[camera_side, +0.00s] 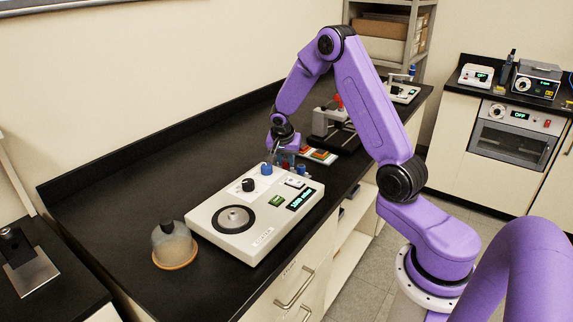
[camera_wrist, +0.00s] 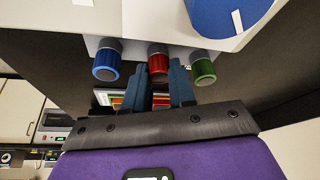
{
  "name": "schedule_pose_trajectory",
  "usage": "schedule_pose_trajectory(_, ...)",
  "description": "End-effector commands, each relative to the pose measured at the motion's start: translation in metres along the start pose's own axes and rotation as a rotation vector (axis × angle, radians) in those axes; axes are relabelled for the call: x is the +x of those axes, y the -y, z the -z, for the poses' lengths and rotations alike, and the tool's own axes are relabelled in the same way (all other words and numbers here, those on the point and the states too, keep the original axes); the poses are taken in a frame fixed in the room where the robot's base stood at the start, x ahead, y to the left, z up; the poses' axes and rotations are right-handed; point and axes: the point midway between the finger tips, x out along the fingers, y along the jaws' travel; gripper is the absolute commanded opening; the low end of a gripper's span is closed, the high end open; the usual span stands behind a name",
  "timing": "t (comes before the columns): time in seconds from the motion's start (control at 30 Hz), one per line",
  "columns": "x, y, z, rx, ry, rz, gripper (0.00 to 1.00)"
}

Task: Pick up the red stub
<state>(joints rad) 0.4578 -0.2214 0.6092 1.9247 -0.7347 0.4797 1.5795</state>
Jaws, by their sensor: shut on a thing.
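In the wrist view the red stub (camera_wrist: 158,60), a short cylinder with a grey metal collar, stands between a blue stub (camera_wrist: 106,64) and a green stub (camera_wrist: 203,70). My gripper (camera_wrist: 157,68) has one finger on each side of the red stub and is shut on it. In the side view my gripper (camera_side: 272,152) is low over the bench, just behind the white profiler (camera_side: 215,218). The stubs are small and partly hidden there. I cannot tell whether the red stub is lifted.
The profiler's blue knob (camera_side: 266,169) is close to my gripper. A tray with coloured squares (camera_side: 319,155) and a stand with a red top (camera_side: 332,120) are to the right. The bench's left side is clear.

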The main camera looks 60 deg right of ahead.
Motion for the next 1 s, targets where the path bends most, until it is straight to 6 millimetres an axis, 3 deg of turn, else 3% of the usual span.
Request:
schedule_pose_trajectory(0.37,-0.012,0.001,0.005,0.001,-0.002,0.003,0.00)
schedule_pose_trajectory(0.57,-0.039,-0.004,0.011,0.001,-0.002,0.003,0.00)
schedule_pose_trajectory(0.87,-0.096,-0.033,0.003,0.002,-0.003,0.005,0.00)
schedule_pose_trajectory(1.0,-0.115,-0.052,-0.010,0.000,-0.002,0.003,0.00)
